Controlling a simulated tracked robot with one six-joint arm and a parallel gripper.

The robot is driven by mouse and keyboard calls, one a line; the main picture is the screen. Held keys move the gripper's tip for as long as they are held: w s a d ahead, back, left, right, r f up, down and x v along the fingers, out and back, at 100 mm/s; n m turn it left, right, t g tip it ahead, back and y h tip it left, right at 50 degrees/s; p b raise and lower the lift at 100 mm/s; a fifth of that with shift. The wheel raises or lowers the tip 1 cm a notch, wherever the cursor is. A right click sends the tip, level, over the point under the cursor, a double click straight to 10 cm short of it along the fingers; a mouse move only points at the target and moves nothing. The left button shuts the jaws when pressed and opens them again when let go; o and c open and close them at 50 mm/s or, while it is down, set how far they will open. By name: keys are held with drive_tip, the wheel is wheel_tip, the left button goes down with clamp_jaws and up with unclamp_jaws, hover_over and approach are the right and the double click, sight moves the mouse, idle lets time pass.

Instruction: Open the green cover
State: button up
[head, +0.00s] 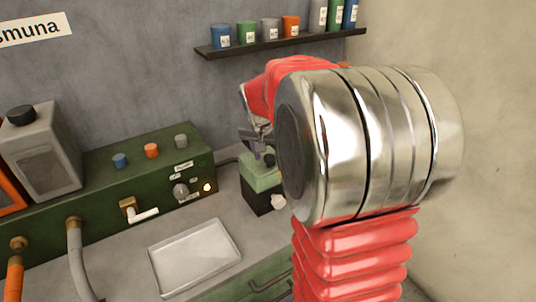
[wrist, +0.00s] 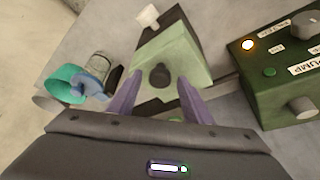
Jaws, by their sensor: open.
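The pale green cover (head: 258,181) sits on a black box on the grey counter, partly hidden behind my arm in the head view. In the wrist view the cover (wrist: 182,50) looks closed and carries a dark round knob (wrist: 159,76). A small white piece (head: 278,202) sticks out at the black box's side; it also shows in the wrist view (wrist: 147,17). My gripper (head: 254,143) is open above the cover. In the wrist view its purple fingers (wrist: 158,84) point at the knob, one to each side; I cannot tell whether they touch it.
A dark green pump panel (wrist: 285,65) with knobs and a lit lamp stands beside the box. A metal tray (head: 194,257) lies in front of it. A shelf (head: 280,46) with cans hangs above. Teal and blue items (wrist: 70,84) lie left of the fingers.

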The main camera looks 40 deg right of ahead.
clamp_jaws()
idle(0.5)
drive_tip(key=shift+a, duration=0.1)
